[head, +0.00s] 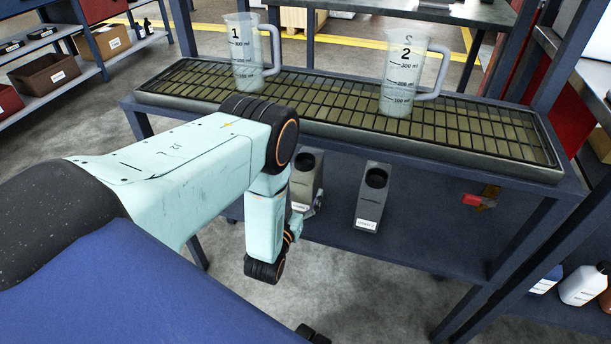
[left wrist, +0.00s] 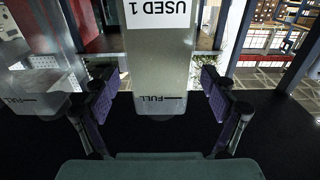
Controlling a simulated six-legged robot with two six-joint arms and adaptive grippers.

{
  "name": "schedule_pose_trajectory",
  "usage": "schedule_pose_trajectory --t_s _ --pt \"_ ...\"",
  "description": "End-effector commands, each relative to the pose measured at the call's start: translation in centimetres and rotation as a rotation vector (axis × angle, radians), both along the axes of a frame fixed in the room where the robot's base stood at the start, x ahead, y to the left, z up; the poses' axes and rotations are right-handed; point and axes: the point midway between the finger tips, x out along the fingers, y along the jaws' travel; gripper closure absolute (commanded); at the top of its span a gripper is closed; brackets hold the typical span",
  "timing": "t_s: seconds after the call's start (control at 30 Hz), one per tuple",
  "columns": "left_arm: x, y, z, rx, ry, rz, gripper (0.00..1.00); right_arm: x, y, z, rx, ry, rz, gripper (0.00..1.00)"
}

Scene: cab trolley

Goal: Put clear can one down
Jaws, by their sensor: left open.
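A clear jug marked 1 (head: 245,55) stands upright on the left part of the grated drip tray (head: 150,92). A clear jug marked 2 (head: 408,75) stands upright on the same tray, further right. Below the tray front, a grey can (head: 306,172) is partly hidden by my left arm; in the left wrist view the can labelled USED 1 (left wrist: 160,70) shows with a FULL mark. My left gripper (left wrist: 156,85) is open, its fingers on either side of this can with gaps visible. In the head view my wrist mostly hides this gripper (head: 298,222). My right gripper is not seen.
A second grey labelled can (head: 370,197) is to the right of the first. A red-handled valve (head: 480,199) is on the bench front. Shelves with boxes (head: 45,75) stand at the left; bottles (head: 583,286) stand at the lower right. The tray is clear between the jugs.

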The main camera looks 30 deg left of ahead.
Motion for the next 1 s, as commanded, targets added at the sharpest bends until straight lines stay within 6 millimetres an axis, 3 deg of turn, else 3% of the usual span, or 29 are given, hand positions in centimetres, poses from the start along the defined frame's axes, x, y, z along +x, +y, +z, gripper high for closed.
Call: schedule_pose_trajectory --t_s 0.2,0.4,1.0 --pt "-4.0 -1.0 0.2 0.002 0.001 0.0 0.16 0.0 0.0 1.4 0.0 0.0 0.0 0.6" --pt "-5.9 -1.3 0.2 0.002 -0.003 0.002 0.16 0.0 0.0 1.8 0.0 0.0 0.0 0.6" --pt "-6.1 -1.4 0.2 0.002 -0.005 0.002 0.16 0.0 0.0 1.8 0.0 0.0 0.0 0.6"
